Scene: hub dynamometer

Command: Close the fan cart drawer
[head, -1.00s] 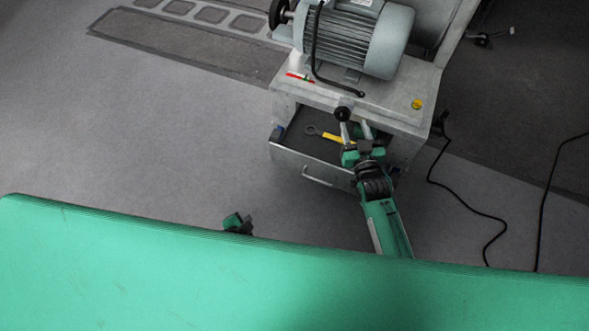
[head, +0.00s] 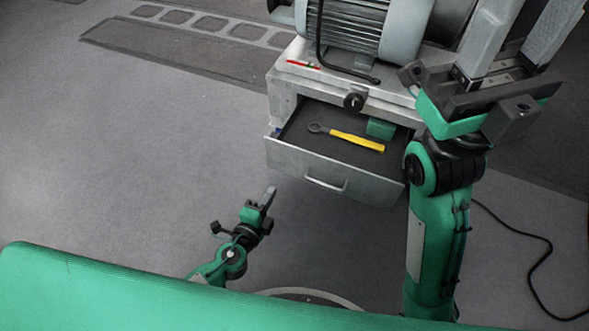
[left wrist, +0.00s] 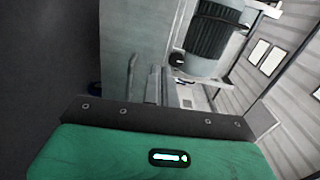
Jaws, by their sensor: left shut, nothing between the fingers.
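The fan cart (head: 283,85) is a grey metal cabinet under a motor. Its drawer (head: 290,157) stands open, with a bar handle (head: 326,186) on its front. A wrench with a yellow grip (head: 356,141) and a green block (head: 381,128) lie inside. My left gripper (head: 269,193) is shut and empty, low in front of the drawer's left part and apart from it. In the left wrist view, the drawer front (left wrist: 135,35) and handle (left wrist: 131,76) lie ahead of the gripper (left wrist: 155,82). My right gripper (head: 518,40) is open and empty, raised at the cart's right.
The grey motor (head: 350,28) sits on the cart top, with a black knob (head: 354,102) at the top's front edge. A black cable (head: 540,250) lies on the floor at right. The floor left of the cart (head: 150,140) is clear.

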